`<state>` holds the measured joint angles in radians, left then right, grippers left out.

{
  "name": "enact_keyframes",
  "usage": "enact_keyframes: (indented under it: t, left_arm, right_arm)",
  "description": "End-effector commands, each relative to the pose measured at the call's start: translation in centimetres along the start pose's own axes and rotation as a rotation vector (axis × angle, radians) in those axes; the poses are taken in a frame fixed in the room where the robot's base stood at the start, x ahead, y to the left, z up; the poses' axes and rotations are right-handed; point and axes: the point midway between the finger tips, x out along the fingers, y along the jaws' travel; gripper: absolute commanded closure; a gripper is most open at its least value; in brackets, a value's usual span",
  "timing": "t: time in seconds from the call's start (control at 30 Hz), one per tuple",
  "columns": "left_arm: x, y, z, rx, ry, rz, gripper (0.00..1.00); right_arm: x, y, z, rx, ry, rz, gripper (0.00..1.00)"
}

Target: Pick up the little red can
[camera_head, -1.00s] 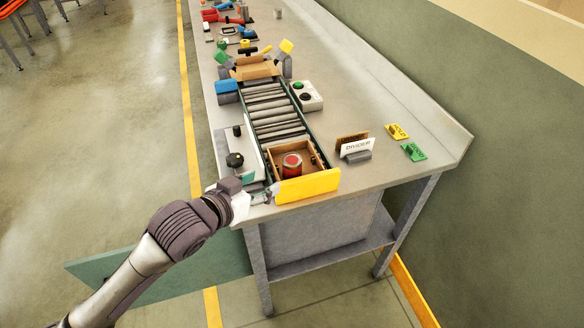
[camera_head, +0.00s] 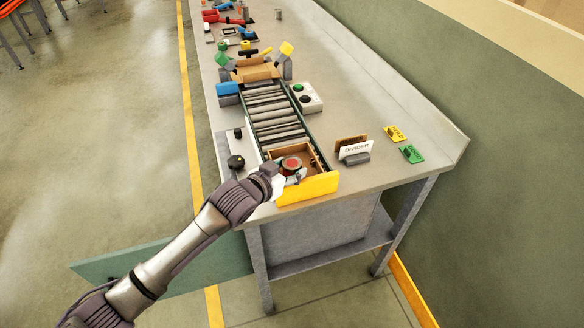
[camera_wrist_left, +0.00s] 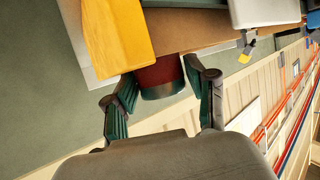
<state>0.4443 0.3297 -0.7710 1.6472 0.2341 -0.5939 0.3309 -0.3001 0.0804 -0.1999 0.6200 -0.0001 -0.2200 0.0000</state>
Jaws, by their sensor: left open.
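The little red can (camera_head: 291,162) stands in a brown open box (camera_head: 312,152) at the near end of the roller conveyor. My left gripper (camera_head: 292,179) is at the can's near side, and the wrist partly hides it and the box's near left corner. In the left wrist view the red can (camera_wrist_left: 160,74) shows between the two green-padded fingers of my open left gripper (camera_wrist_left: 161,82). Whether a finger touches the can, I cannot tell. My right gripper is not in view.
A yellow stop plate (camera_head: 308,187) closes the conveyor's near end, close to my gripper. The rollers (camera_head: 275,112) run away behind the box. A button box (camera_head: 308,97) and a divider sign (camera_head: 355,150) stand to the right. The bench's right side is mostly clear.

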Motion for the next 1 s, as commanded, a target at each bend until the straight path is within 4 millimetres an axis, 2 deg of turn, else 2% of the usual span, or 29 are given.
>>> enact_keyframes:
  t: [0.13,0.37,0.4,0.6,0.7,1.0]
  left_arm:
    - [1.36,0.01,-0.19,0.001,0.002,0.0,0.44]
    - [1.55,0.0,-0.12,0.001,0.003,0.001,0.44]
    - [1.55,0.0,-0.11,0.001,0.003,0.001,0.45]
    - [1.53,0.0,-0.09,0.001,0.003,0.0,0.79]
    - [1.52,0.0,-0.16,0.001,0.004,0.0,0.92]
    - [1.41,-0.02,-0.44,0.001,0.004,0.0,0.92]
  right_arm:
    - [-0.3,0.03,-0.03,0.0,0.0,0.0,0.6]
    - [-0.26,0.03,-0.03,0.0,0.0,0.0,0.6]
    - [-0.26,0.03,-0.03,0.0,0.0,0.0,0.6]
    - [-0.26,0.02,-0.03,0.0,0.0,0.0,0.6]
    - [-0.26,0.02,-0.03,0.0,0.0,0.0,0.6]
    - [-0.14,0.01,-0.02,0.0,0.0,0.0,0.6]
